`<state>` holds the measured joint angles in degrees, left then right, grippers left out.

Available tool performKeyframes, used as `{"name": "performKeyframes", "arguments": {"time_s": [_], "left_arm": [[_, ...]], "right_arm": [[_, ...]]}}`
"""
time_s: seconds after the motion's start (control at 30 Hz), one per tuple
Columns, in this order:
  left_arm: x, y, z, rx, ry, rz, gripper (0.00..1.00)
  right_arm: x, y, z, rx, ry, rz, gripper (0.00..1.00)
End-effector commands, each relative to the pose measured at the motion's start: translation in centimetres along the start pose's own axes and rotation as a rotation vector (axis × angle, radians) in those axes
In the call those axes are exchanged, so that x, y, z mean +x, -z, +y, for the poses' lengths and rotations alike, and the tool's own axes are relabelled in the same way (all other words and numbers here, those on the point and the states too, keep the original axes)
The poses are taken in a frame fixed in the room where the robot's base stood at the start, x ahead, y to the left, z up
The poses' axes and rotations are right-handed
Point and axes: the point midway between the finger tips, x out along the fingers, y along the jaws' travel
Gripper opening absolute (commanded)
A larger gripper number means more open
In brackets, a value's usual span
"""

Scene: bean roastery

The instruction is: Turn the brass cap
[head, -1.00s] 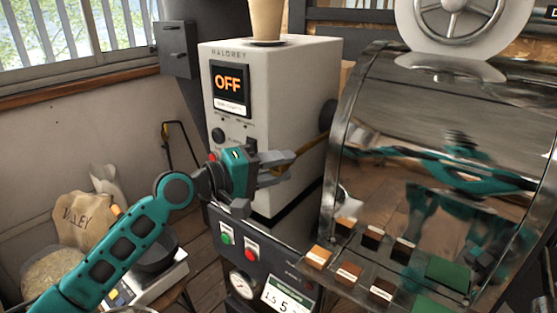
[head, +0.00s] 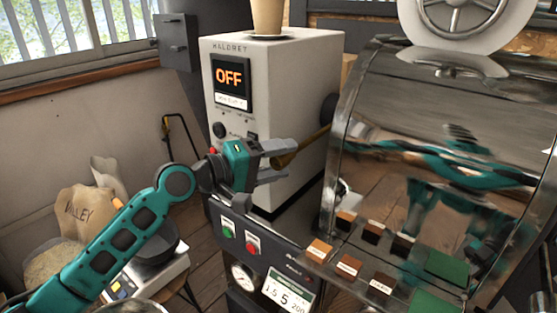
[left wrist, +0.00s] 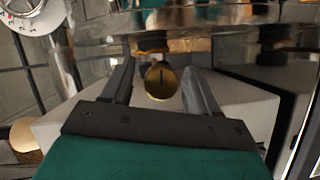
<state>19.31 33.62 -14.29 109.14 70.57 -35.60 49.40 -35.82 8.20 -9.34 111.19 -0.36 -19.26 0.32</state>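The brass cap (left wrist: 161,82) shows in the left wrist view as a round, gold-coloured disc with a dark line on its face. In the head view the cap (head: 284,160) is the wide end of a thin brass rod in front of the white machine. My left gripper (head: 289,162) is open, with one finger above the cap and one below it in the head view. In the left wrist view my left gripper (left wrist: 158,76) has a finger on each side of the cap, with gaps visible. My right gripper is not in view; only teal arm reflections show in the drum.
The white machine (head: 290,75) with an OFF display (head: 229,74) stands behind my left gripper. A shiny metal drum (head: 440,120) is close on the right. A dark control panel (head: 245,245) with buttons lies below, with small labelled blocks (head: 349,266) beside it.

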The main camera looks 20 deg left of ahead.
Motion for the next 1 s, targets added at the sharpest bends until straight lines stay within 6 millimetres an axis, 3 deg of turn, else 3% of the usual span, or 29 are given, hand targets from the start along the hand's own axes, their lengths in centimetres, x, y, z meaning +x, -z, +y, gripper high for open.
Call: {"name": "performKeyframes", "arguments": {"time_s": [0.27,0.7,1.0], "left_arm": [[-0.6,-0.1,-0.1,-0.001,0.002,-0.002,0.59],[-9.1,-0.1,-0.4,0.000,0.005,-0.001,0.59],[-12.4,-0.1,-0.2,-0.001,0.002,-0.001,0.59]], "right_arm": [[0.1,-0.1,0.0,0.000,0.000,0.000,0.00],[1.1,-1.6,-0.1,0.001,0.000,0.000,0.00],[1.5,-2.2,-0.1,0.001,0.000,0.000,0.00]]}}
